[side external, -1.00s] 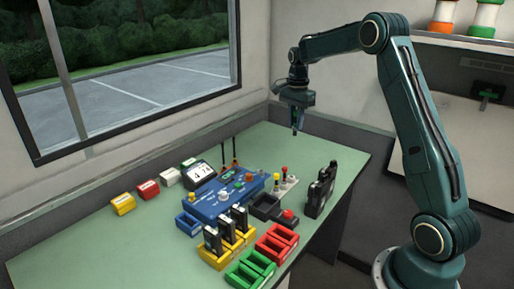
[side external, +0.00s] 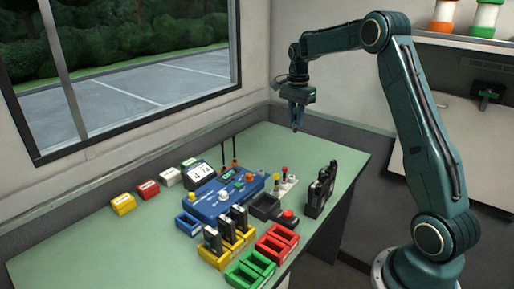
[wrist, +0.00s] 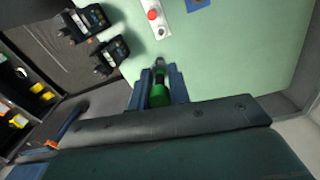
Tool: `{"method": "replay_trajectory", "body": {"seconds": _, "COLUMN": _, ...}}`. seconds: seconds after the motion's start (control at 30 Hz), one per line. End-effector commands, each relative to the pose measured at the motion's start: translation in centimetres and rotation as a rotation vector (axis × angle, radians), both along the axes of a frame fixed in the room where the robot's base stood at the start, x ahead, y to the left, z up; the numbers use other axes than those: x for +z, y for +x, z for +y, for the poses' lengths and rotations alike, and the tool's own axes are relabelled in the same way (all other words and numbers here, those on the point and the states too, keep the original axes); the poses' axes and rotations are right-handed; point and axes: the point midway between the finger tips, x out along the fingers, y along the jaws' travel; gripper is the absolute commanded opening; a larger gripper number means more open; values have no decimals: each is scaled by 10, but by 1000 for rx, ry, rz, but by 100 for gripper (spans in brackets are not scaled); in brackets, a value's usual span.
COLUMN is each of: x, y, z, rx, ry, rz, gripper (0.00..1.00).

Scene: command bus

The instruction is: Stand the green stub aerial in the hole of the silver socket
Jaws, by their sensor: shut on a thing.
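My gripper (wrist: 158,88) is shut on the green stub aerial (wrist: 158,95), which shows between the blue-grey fingers in the wrist view. A dark end of the aerial points away from the wrist camera. In the side view my gripper (side external: 296,122) hangs above the far part of the green table, clear of everything on it. The aerial's green body is too small to make out there. A small silver-white round fitting (side external: 224,194) sits on the blue box (side external: 212,206); I cannot tell whether it is the silver socket.
Black handheld radios (side external: 319,192) stand at the table's right side. Yellow (side external: 215,258), red (side external: 277,243) and green (side external: 250,270) holders line the front. Two thin dark antennas (side external: 234,152) rise behind the blue box. The far right tabletop (side external: 330,150) is clear.

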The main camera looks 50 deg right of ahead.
Motion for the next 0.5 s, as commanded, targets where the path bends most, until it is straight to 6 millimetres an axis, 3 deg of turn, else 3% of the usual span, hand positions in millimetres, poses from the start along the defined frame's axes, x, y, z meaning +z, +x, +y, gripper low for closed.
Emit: {"method": "replay_trajectory", "body": {"seconds": 0.5, "x": -8, "y": 8, "z": 2, "rx": 0, "ry": 0, "rz": 1, "gripper": 0}}
